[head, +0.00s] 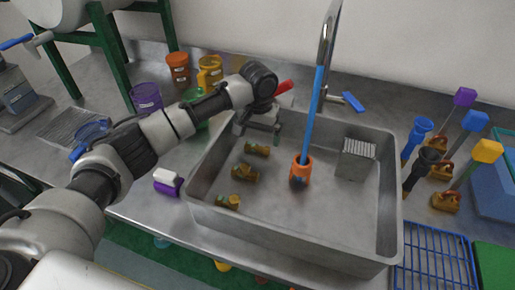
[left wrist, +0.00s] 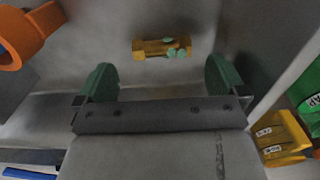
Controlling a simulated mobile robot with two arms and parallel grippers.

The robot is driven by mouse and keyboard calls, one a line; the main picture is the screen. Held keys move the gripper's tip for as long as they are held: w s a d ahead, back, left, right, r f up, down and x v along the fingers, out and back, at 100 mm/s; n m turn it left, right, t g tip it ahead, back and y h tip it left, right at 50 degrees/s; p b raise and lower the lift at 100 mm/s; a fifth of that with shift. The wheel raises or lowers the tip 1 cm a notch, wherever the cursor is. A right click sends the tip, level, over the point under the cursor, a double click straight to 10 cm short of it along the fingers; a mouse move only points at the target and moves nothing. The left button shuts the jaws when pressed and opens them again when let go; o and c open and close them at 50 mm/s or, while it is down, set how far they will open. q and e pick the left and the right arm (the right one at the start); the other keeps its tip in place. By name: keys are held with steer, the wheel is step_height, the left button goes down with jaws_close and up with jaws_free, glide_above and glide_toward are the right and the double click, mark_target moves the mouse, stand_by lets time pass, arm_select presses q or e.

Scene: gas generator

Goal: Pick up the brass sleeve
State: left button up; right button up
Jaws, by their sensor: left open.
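Several brass-coloured pieces lie on the floor of the grey sink (head: 300,232) in the head view: a far one (head: 257,149), a middle one (head: 244,173) and a near one (head: 228,202). I cannot tell for sure which is the brass sleeve. My left gripper (head: 258,131) is over the far left part of the sink, near the far brass piece. In the left wrist view, the left gripper (left wrist: 161,84) is open and empty, its green-padded fingers apart. A brass piece (left wrist: 150,49) with greenish patches lies beyond the fingertips, untouched. My right gripper is not in view.
A grey box (head: 355,160) sits at the sink's right. Coloured containers (head: 178,67) stand behind the arm; valves (head: 446,201) are at right.

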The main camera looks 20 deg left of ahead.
mark_target(257, 145)
arm_select(q)
step_height(257, 145, down, 4)
steer(key=shift+a+f, duration=0.1)
steer(key=c, duration=1)
steer(key=shift+o, duration=0.2)
